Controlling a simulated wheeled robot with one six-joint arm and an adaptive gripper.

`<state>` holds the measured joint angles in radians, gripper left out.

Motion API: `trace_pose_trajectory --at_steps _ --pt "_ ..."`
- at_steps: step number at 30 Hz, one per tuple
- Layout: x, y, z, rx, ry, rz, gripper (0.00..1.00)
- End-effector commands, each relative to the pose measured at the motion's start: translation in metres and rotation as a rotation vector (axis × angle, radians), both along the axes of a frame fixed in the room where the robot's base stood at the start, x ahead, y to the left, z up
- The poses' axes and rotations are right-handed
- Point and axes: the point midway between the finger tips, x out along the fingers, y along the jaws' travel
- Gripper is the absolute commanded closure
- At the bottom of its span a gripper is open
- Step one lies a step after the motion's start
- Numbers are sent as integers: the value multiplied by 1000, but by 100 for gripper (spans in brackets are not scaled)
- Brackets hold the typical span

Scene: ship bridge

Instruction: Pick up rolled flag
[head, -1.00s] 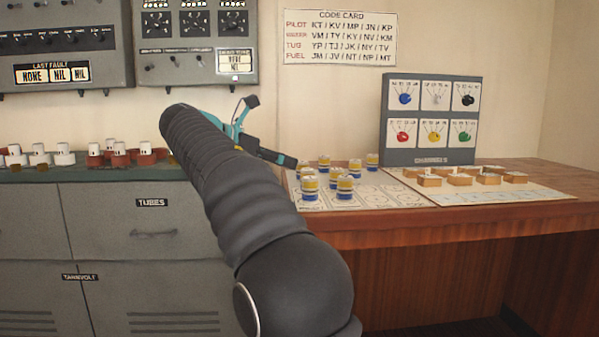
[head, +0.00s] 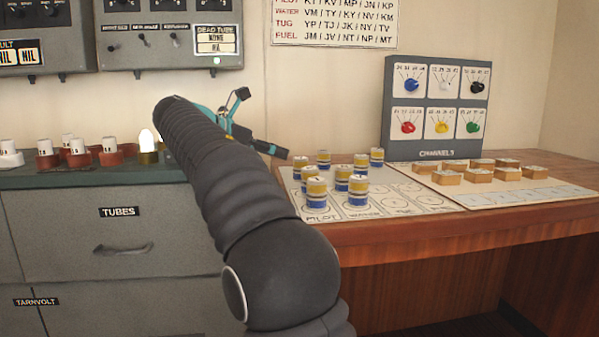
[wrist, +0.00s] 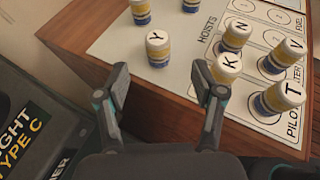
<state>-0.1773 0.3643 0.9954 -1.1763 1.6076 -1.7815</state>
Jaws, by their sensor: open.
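Several rolled flags, short cylinders with yellow and blue bands and lettered white tops, stand upright on a white printed sheet (head: 400,204) on the wooden desk. In the wrist view flag Y (wrist: 158,50) stands by the sheet's left edge, beyond the gap between my fingers. Flag K (wrist: 228,68) is just beyond my right fingertip. Flags N (wrist: 236,36), V (wrist: 281,58) and T (wrist: 279,97) stand further right. My gripper (wrist: 160,80) is open and empty over the desk's edge. In the head view my arm partly hides it, left of the flags.
A channels board (head: 437,108) with coloured knobs stands behind the sheet. Several small wooden blocks (head: 480,174) lie to the right. Grey drawers (head: 115,232) with tubes on top stand left, one tube (head: 147,143) glowing.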

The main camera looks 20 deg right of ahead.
Motion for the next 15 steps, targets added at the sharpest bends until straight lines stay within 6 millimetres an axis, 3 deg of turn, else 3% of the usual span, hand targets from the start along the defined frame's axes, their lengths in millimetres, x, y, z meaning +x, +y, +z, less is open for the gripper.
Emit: trace_pose_trajectory --at_steps 6,15 --pt "8 -33 -16 -1 0 -1 32" --pt "12 -50 -24 0 1 -2 32"
